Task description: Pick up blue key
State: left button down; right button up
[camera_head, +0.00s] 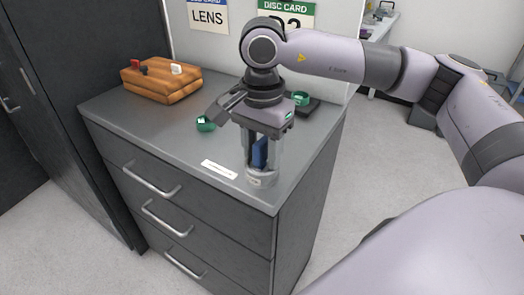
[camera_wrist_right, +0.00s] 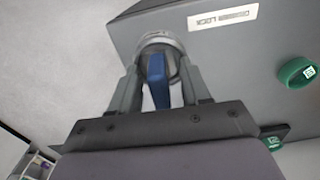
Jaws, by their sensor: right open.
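The blue key (camera_head: 260,152) stands upright in a round silver lock-like fitting (camera_head: 262,180) at the front right corner of the grey cabinet top. My right gripper (camera_head: 262,165) points down over it, open, with one finger on each side of the key. In the right wrist view the blue key (camera_wrist_right: 157,80) shows between the two fingers (camera_wrist_right: 162,72), and the fitting's rim (camera_wrist_right: 160,40) shows beyond it. I cannot tell whether either finger touches the key. My left gripper is not in view.
The cabinet top (camera_head: 170,122) holds a wooden block (camera_head: 160,82) with red and white pieces at the back left. Green rings (camera_head: 205,124) (camera_head: 302,98) lie near my right gripper. A white label (camera_head: 219,169) lies left of the fitting. A panel with signs (camera_head: 208,16) stands behind.

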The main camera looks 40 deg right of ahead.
grip_shut()
jog(key=shift+r, duration=0.1)
